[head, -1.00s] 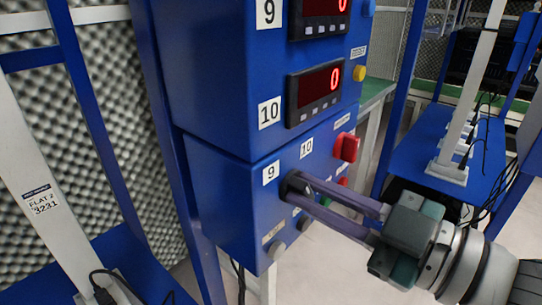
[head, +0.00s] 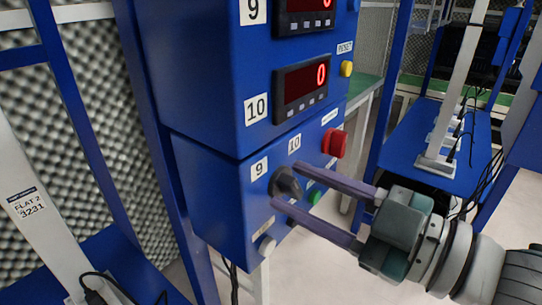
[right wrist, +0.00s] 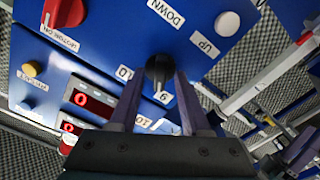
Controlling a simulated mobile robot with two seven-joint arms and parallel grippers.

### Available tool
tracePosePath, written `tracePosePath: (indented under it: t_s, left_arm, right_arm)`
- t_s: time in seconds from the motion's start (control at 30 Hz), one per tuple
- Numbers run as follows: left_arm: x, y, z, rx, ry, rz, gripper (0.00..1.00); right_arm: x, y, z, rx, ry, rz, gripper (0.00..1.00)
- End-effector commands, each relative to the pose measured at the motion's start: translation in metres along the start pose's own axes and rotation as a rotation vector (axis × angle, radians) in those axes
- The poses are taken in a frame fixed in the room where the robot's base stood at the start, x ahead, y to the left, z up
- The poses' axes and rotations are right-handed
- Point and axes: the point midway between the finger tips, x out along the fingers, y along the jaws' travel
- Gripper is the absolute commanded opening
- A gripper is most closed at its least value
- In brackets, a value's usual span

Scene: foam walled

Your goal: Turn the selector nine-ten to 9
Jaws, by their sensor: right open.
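The black selector knob (head: 287,184) sits on the lower blue panel, with label 9 (head: 259,168) at its upper left and label 10 (head: 294,143) above it. My right gripper (head: 285,184) is open, its purple fingers on either side of the knob with visible gaps. In the right wrist view the knob (right wrist: 159,70) lies between the fingertips. Its narrow end appears to point toward label 9 (right wrist: 165,97) there, with label 10 (right wrist: 125,73) to the left. The exact pointer angle is hard to tell.
A red knob (head: 334,143), a green button (head: 314,197) and a pale button (head: 267,246) share the panel. Two displays reading 0 are above, the lower one (head: 306,86) beside a yellow button (head: 346,68). A blue bench (head: 410,160) stands at right.

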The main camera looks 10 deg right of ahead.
Motion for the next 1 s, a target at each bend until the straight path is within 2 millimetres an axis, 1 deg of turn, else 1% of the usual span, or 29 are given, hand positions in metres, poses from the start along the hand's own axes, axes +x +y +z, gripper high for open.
tracePosePath:
  t_s: [0.17, 0.3, 0.4, 0.5, 0.6, 0.7, 1.0]
  left_arm:
    - [-0.004, 0.001, -0.002, -0.004, 0.001, 0.003, 0.5]
    - [-0.007, 0.002, -0.003, -0.007, 0.001, 0.006, 0.5]
    - [-0.009, 0.002, -0.003, -0.009, 0.001, 0.007, 0.5]
    - [-0.01, 0.002, -0.004, -0.009, 0.001, 0.007, 0.5]
    - [-0.01, 0.002, -0.004, -0.009, 0.001, 0.007, 0.5]
    - [-0.01, 0.002, -0.004, -0.008, 0.001, 0.007, 0.5]
    - [-0.01, 0.001, -0.003, -0.004, 0.0, 0.004, 0.5]
  right_arm:
    - [-0.026, 0.0, 0.0, 0.0, -0.005, -0.003, 0.47]
    - [-0.055, -0.001, 0.0, 0.001, -0.005, -0.003, 0.47]
    - [-0.073, 0.0, 0.0, 0.0, -0.005, -0.002, 0.47]
    - [-0.086, 0.0, 0.0, 0.0, -0.004, -0.002, 0.47]
    - [-0.094, 0.0, 0.0, 0.001, -0.002, -0.001, 0.47]
    - [-0.097, 0.0, 0.0, 0.0, 0.0, 0.0, 0.47]
    - [-0.097, 0.0, 0.0, -0.001, 0.0, 0.0, 0.47]
